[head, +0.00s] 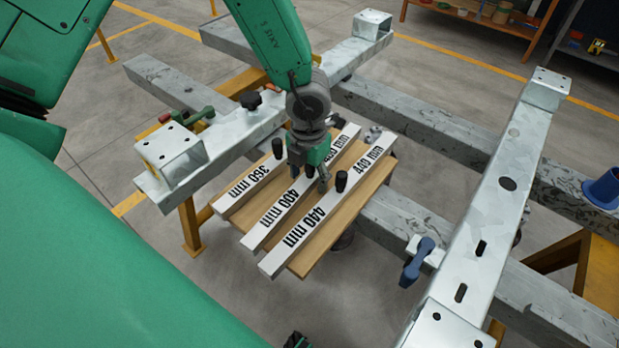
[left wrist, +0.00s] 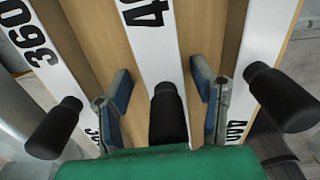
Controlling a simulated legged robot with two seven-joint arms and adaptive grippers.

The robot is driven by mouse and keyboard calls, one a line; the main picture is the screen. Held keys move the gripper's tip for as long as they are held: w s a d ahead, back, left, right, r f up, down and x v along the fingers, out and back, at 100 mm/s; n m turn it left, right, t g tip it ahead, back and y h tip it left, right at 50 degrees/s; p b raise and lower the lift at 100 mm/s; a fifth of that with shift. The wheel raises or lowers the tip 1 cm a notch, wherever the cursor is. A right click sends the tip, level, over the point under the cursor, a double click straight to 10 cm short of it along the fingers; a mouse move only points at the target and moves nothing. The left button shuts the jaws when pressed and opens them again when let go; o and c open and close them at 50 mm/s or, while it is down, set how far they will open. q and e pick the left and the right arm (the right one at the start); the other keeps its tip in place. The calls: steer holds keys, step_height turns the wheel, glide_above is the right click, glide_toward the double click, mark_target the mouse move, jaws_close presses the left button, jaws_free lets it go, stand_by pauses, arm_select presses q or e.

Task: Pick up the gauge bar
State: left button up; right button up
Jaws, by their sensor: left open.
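Three white gauge bars lie side by side on a wooden board (head: 318,246) in the head view: the 360 mm bar (head: 240,192), the 400 mm bar (head: 268,224) and the 440 mm bar (head: 322,214). Each has a black knob. My left gripper (head: 308,182) is open, low over the 400 mm bar. In the left wrist view, the left gripper's fingers (left wrist: 160,88) stand on either side of the middle bar's black knob (left wrist: 167,115), apart from it. The gripper partly hides the middle bar in the head view. My right gripper is not clearly visible.
Grey steel beams (head: 410,122) surround the board. A bracketed rail with a green-handled clamp (head: 190,118) is at left. A plate with a blue handle (head: 418,262) is at right. The 360 mm knob (head: 277,147) and 440 mm knob (head: 341,181) stand close to the gripper.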

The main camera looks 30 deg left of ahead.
arm_select(q)
steer(key=c, duration=0.8)
steer(key=shift+d, duration=0.15)
jaws_close()
steer(key=shift+d+r, duration=0.1)
steer(key=shift+d, duration=0.15)
